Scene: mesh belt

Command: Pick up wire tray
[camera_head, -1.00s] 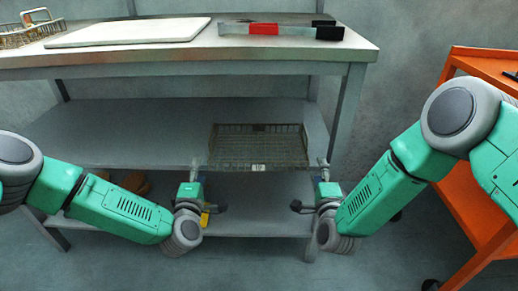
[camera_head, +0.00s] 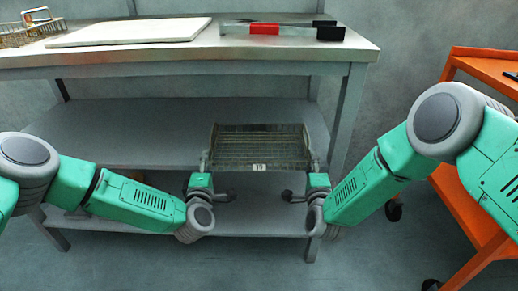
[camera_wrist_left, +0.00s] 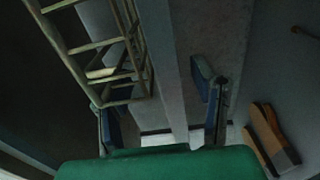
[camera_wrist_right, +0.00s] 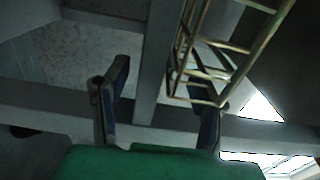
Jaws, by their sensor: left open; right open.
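The wire tray (camera_head: 262,146) is a dark mesh basket with a small white label on its front. It sits at the front of the middle shelf (camera_head: 120,135) in the head view. My left gripper (camera_head: 215,178) is open at the tray's front left corner, and my right gripper (camera_head: 303,180) is open at its front right corner. In the left wrist view, the tray's wires (camera_wrist_left: 103,45) reach down to the left finger. In the right wrist view, the wires (camera_wrist_right: 235,48) overlap the right finger. I cannot tell whether either gripper touches the tray.
The worktop above holds a white board (camera_head: 130,32), a red and black tool (camera_head: 280,30) and another wire basket (camera_head: 30,32). An orange cart (camera_head: 470,210) stands at the right. The lower shelf (camera_head: 260,215) lies below my grippers; brown objects (camera_wrist_left: 270,138) show in the left wrist view.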

